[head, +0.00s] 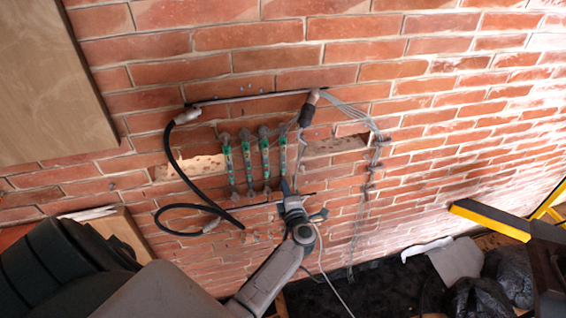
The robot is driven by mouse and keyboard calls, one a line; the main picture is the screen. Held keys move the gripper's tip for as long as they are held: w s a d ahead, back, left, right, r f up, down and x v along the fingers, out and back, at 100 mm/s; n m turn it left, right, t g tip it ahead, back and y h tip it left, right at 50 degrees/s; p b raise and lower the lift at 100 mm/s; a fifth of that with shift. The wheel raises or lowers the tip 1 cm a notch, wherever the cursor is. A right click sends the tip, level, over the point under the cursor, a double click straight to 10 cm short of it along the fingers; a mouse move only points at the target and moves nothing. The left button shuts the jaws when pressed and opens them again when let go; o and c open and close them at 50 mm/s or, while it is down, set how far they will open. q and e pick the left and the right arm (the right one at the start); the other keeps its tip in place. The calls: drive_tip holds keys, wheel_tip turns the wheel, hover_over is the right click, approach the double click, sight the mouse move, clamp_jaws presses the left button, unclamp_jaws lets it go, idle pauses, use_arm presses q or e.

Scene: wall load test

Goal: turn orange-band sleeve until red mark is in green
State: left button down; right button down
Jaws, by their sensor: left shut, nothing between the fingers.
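Several slim green and grey gauge-like devices (247,158) hang upright in a row on the brick wall. No orange band, red mark or green zone can be made out at this size. My left gripper (286,184) is at the lower ends of the two right-hand devices, its fingers pointing up and shut. Whether it touches one of them I cannot tell. My right gripper is not in view.
A black hose (172,160) loops down the wall left of the devices. Thin wires (372,135) hang at the right. A wooden board (45,80) fills the upper left. A yellow-edged beam (490,219) and black bags (478,298) are at lower right.

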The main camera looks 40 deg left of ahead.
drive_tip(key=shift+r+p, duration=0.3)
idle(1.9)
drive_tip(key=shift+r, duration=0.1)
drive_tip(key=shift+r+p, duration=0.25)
drive_tip(key=shift+p, duration=0.1)
idle(2.1)
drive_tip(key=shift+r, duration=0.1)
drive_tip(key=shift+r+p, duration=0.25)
drive_tip(key=shift+p, duration=0.15)
idle(2.5)
